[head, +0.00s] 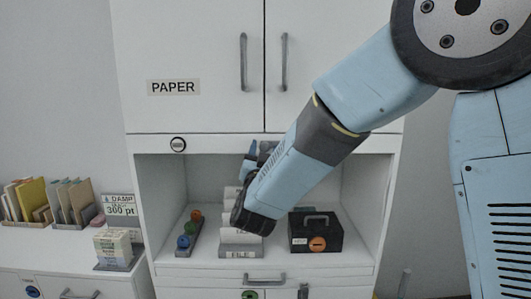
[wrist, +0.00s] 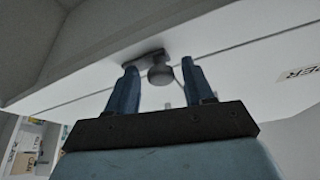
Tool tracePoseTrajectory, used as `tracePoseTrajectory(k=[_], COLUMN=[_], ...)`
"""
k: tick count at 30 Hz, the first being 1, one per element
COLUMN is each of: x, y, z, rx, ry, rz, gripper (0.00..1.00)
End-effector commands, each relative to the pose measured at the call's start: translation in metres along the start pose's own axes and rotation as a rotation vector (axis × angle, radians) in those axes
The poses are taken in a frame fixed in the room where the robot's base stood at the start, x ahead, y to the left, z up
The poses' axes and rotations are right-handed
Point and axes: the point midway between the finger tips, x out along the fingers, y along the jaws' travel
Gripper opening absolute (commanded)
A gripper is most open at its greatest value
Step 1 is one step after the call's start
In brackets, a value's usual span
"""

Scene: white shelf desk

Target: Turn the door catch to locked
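The door catch (wrist: 160,74) shows in the wrist view as a grey round knob with a short flat bar (wrist: 140,59) pointing left, on the white front near the seam of the cabinet doors. My gripper (wrist: 161,82) is open, its two blue fingers apart on either side of the knob in the picture. I cannot tell whether the knob lies between the fingertips or just beyond them; no contact is clear. In the head view my gripper (head: 259,148) is at the lower edge of the upper doors (head: 215,45), where it and my arm mostly hide the catch.
Two vertical door handles (head: 243,62) (head: 284,62) are above. The open shelf bay below holds a black box (head: 315,238), a file rack (head: 241,250) and a tray of coloured knobs (head: 188,233). A side desk (head: 50,262) with file holders stands left.

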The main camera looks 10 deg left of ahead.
Motion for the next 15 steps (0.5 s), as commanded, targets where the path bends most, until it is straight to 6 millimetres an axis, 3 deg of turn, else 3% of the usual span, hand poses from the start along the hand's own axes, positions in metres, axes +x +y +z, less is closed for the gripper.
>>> tracePoseTrajectory(k=[2, 15], x=[-0.0001, -0.0002], y=[0.0000, 0.0004], z=[0.0000, 0.0000], rx=[0.000, 0.000], ry=[0.000, 0.000], rz=[0.000, 0.001], gripper=[0.44, 0.02])
